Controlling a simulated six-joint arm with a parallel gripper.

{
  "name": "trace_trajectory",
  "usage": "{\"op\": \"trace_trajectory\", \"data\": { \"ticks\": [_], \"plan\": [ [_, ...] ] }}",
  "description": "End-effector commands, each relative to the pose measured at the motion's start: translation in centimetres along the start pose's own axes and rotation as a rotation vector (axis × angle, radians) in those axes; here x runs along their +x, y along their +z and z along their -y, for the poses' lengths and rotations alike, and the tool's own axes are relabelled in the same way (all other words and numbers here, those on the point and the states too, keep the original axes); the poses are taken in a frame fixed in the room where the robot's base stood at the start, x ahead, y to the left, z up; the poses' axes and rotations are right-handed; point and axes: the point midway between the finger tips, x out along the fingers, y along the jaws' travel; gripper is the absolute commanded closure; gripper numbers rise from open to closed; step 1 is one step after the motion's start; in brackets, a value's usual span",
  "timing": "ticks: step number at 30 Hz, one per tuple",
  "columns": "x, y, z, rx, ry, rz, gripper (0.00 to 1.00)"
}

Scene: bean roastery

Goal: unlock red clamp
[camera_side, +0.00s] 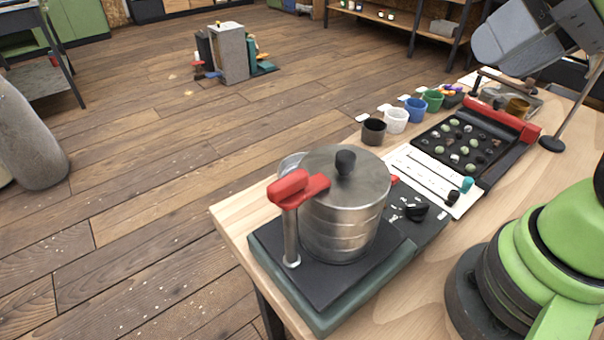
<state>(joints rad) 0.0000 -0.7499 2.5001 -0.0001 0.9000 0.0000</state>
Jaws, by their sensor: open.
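The red clamp (291,187) sits on top of an upright metal post (291,236) at the left front of a metal canister (345,222). Its red head reaches right, over the near left edge of the canister's lid (362,178), which has a black knob (345,163). I cannot tell whether the clamp touches the lid. Post and canister stand on a dark plate over a green base (330,316) at the table's near left corner. My gripper's fingers are not in view.
My green arm base (535,255) fills the lower right. A control panel with a black knob (416,211), a white slider panel (420,170) and a bean tray with a red bar (503,119) lie beyond the canister. Several small cups (397,120) line the table's far edge.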

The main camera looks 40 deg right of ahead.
Motion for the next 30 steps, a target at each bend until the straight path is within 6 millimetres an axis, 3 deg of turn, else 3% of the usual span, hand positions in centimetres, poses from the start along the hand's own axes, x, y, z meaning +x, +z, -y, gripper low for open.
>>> {"op": "trace_trajectory", "data": {
  "ticks": [5, 8, 14, 21, 30],
  "plan": [
    [0.2, -0.3, 0.6, 0.057, -0.008, 0.032, 0.60],
    [0.8, -1.1, 2.2, 0.211, -0.014, 0.113, 0.60],
    [3.7, -2.3, 7.7, 0.698, 0.077, 0.360, 0.60],
    [7.5, -1.0, 13.2, 1.154, 0.322, 0.534, 0.60],
    [9.7, 0.6, 14.8, 1.293, 0.426, 0.561, 0.60]
  ]
}}
